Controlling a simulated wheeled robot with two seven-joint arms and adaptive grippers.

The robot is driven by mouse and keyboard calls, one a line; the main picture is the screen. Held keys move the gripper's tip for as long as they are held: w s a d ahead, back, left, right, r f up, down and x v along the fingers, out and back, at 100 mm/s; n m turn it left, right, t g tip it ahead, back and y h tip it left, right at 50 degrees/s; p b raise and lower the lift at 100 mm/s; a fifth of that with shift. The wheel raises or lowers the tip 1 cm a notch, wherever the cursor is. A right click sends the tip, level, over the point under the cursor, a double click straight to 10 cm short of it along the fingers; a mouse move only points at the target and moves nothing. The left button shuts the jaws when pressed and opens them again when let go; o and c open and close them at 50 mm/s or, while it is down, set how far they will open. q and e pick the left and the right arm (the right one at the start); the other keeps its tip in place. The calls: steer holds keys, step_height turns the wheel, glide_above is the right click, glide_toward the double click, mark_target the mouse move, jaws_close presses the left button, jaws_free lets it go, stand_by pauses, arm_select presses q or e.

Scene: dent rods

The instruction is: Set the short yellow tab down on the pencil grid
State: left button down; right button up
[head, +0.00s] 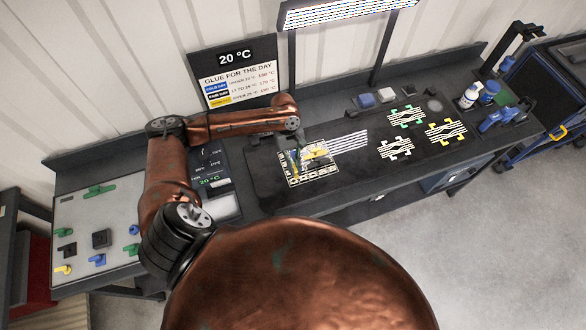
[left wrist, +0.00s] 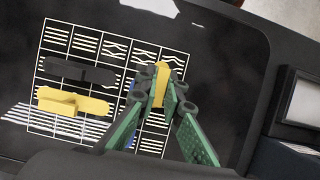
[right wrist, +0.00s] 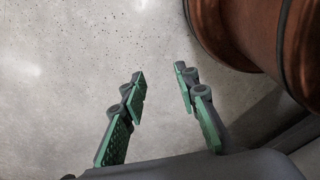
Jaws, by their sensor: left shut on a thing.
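My left gripper (left wrist: 161,84) is shut on a short yellow tab (left wrist: 160,88), held upright between the fingertips in the left wrist view. It is over the right part of the pencil grid (left wrist: 43,46), white lines on a dark mat; whether the tab touches the mat I cannot tell. In the head view my left gripper (head: 296,158) is over the grid (head: 322,176). A longer yellow tab (left wrist: 72,103) and a black tab (left wrist: 80,70) lie on the grid. A blue piece is mostly hidden behind the fingers. My right gripper (right wrist: 157,88) is open and empty above the floor.
A pale board (head: 80,215) with several coloured tabs is at the left. Striped pieces with green (head: 407,116), white (head: 396,148) and yellow (head: 446,131) corners lie right of the grid.

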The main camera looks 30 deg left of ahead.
arm_select(q)
steer(key=shift+s+r, duration=0.1)
steer(key=shift+s, duration=0.1)
steer(key=shift+s+p, duration=0.2)
steer(key=shift+p, duration=0.2)
steer(key=shift+s+p, duration=0.4)
steer(key=shift+p, duration=0.35)
arm_select(e)
steer(key=shift+s+r, duration=0.3)
steer(key=shift+r, duration=0.3)
steer(key=shift+s+r, duration=0.3)
steer(key=shift+r, duration=0.25)
arm_select(q)
steer(key=shift+f, duration=0.2)
arm_select(e)
steer(key=shift+w+a, duration=0.15)
steer(key=shift+a, duration=0.2)
arm_select(q)
steer(key=shift+a+f, duration=0.1)
steer(key=shift+f, duration=0.15)
arm_select(e)
steer(key=shift+r, duration=0.1)
arm_select(q)
steer(key=c, duration=2)
jaws_free()
arm_select(e)
steer(key=shift+d, duration=0.3)
arm_select(q)
steer(key=shift+r, duration=0.1)
